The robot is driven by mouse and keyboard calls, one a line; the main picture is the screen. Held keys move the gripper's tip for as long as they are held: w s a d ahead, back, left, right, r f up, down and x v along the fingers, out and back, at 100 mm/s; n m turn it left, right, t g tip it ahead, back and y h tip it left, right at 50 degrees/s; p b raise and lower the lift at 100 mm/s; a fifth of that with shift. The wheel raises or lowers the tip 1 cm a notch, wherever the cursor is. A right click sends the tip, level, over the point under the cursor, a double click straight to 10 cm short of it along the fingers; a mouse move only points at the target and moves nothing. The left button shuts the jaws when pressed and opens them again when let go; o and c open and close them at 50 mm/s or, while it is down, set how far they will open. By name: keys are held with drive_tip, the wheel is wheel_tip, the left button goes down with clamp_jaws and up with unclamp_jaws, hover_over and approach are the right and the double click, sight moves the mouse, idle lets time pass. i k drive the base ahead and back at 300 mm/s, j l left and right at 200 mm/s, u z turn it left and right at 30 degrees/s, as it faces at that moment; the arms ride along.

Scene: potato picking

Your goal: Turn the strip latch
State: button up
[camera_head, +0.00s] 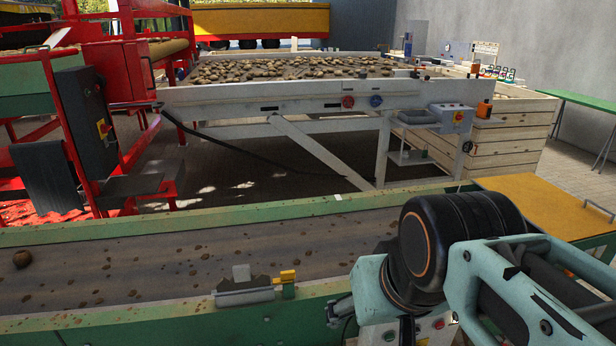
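A small yellow latch-like piece (287,276) sits on the near green side wall of the conveyor, left of my arm. It looks like the strip latch. My teal and black arm fills the lower right, apart from the latch in the picture. My gripper is not visible.
Behind stands a white sorting table (290,97) full of potatoes. A yellow platform (535,205) and wooden crate (500,140) are at right. Space above the latch looks clear.

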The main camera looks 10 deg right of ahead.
sight(287, 276)
drive_tip(key=z, duration=0.95)
drive_tip(key=j+u, duration=0.1)
drive_tip(key=u, duration=0.25)
drive_tip(key=k+j+u, duration=0.1)
drive_tip(key=u, duration=0.3)
drive_tip(key=j+u, duration=0.1)
drive_tip(key=u, duration=0.25)
drive_tip(key=i, duration=0.3)
drive_tip(key=i+j, duration=0.15)
drive_tip(key=j, duration=0.15)
drive_tip(key=l, duration=0.35)
